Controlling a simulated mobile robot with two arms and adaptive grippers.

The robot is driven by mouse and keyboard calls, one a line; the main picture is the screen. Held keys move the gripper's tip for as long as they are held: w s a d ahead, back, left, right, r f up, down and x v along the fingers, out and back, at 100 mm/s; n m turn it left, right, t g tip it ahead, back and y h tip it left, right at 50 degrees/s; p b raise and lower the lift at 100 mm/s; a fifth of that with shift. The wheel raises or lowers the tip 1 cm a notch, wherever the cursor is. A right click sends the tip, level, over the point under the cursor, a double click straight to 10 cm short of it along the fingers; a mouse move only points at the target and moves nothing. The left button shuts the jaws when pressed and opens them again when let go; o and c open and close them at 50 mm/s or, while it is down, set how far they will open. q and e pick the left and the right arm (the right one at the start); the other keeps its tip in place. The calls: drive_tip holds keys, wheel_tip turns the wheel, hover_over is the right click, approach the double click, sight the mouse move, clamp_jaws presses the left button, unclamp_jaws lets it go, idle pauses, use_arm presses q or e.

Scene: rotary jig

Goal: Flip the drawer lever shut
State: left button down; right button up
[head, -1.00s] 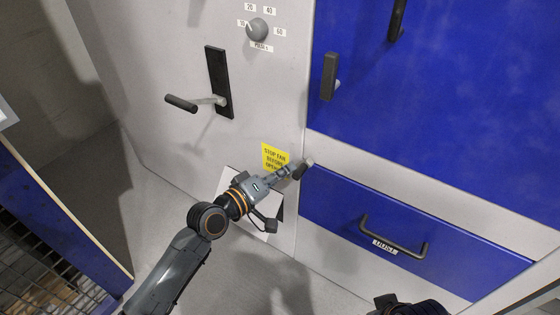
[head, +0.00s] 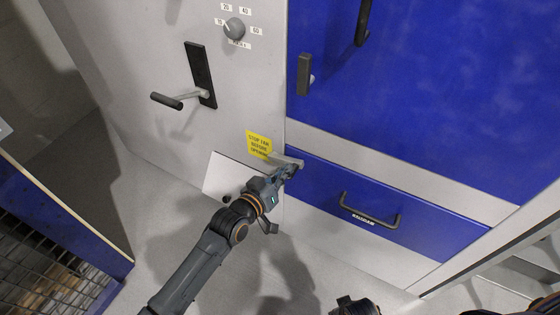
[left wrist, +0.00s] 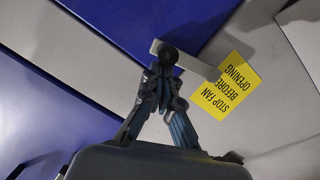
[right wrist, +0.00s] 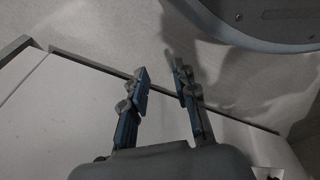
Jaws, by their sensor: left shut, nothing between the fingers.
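In the left wrist view the lever (left wrist: 200,66) reaches from the grey panel by the yellow label across to the blue drawer's edge. My right gripper (right wrist: 161,76) is open and empty, away from the lever.
A yellow warning label (head: 259,145) is left of the lever. A black-handled crank lever (head: 180,100) and a dial (head: 234,28) are higher on the grey panel. The drawer has a dark handle (head: 370,212). A blue mesh-sided frame (head: 60,235) stands at lower left.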

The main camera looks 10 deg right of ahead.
use_arm(q)
drive_tip(key=shift+s+d+f+m, duration=0.15)
drive_tip(key=shift+d+f+m, duration=0.1)
drive_tip(key=shift+f+m, duration=0.2)
drive_tip(key=shift+s+d+f+p, duration=0.1)
drive_tip(key=shift+f+p, duration=0.3)
use_arm(e)
drive_tip(key=shift+s+d+f, duration=0.2)
drive_tip(key=shift+s+f, duration=1.15)
use_arm(q)
drive_tip(key=v, duration=1.2)
drive_tip(key=shift+d, duration=0.1)
